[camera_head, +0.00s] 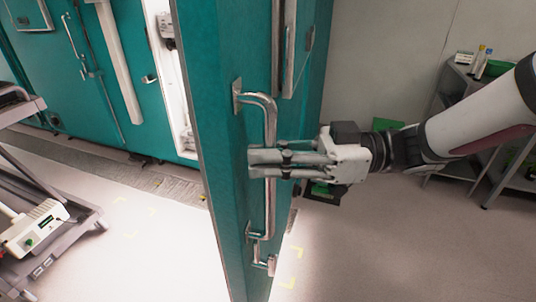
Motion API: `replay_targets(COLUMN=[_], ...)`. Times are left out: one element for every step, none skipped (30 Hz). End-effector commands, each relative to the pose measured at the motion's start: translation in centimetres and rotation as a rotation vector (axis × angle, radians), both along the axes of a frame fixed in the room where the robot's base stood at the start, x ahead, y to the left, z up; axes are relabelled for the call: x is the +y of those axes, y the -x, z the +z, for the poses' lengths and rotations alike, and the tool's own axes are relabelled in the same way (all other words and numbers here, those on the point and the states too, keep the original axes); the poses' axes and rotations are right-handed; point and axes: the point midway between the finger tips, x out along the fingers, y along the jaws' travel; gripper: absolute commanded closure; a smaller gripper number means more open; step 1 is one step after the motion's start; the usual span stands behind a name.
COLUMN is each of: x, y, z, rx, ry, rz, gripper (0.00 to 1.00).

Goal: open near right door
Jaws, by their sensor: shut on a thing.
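The near right door (224,150) is a tall teal panel in the middle of the view. It stands swung out from the chamber, with its edge toward me and bright light coming from the left of it. Its metal bar handle (270,206) runs upright on the door's right-hand face. My gripper (270,164) reaches in from the right and is shut on the handle around its middle. A small latch (262,260) sits below the handle. The chamber's interior is mostly hidden behind the door.
More teal chamber fronts (40,70) stand at the back left. A grey cart (60,215) with a white device (35,228) stands at the left. Grey shelving (455,85) with bottles stands at the right wall. The floor (160,235) left of the door is clear.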

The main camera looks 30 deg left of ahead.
Motion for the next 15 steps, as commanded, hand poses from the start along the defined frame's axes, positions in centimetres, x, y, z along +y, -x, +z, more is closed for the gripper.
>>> replay_targets(x=[0.03,0.03,0.03,0.03,0.03,0.02,0.02,0.02,0.01,0.01,0.01,0.01,0.01,-0.01,-0.07], y=[-0.16,-0.17,-0.18,-0.18,-0.17,-0.16,-0.15,-0.14,-0.13,-0.12,-0.12,-0.1,-0.09,-0.11,-0.16], z=[0.15,0.15,0.16,0.15,0.14,0.13,0.12,0.11,0.09,0.09,0.08,0.07,0.06,0.06,0.05], rx=[-0.001,-0.001,-0.001,-0.001,-0.001,-0.002,-0.001,-0.001,-0.001,-0.001,-0.001,0.0,0.0,0.0,-0.001], ry=[-0.003,-0.003,-0.003,-0.003,-0.003,-0.003,-0.002,-0.002,-0.002,-0.002,-0.002,-0.001,-0.001,-0.001,-0.001], rz=[-0.005,-0.005,-0.005,-0.005,-0.005,-0.005,-0.004,-0.004,-0.004,-0.003,-0.003,-0.003,-0.003,-0.003,-0.003], gripper=[1.0,1.0,0.8,0.74,0.67,0.64,0.64,0.64,0.64,0.64,0.64,0.64,0.64,0.64,0.64])
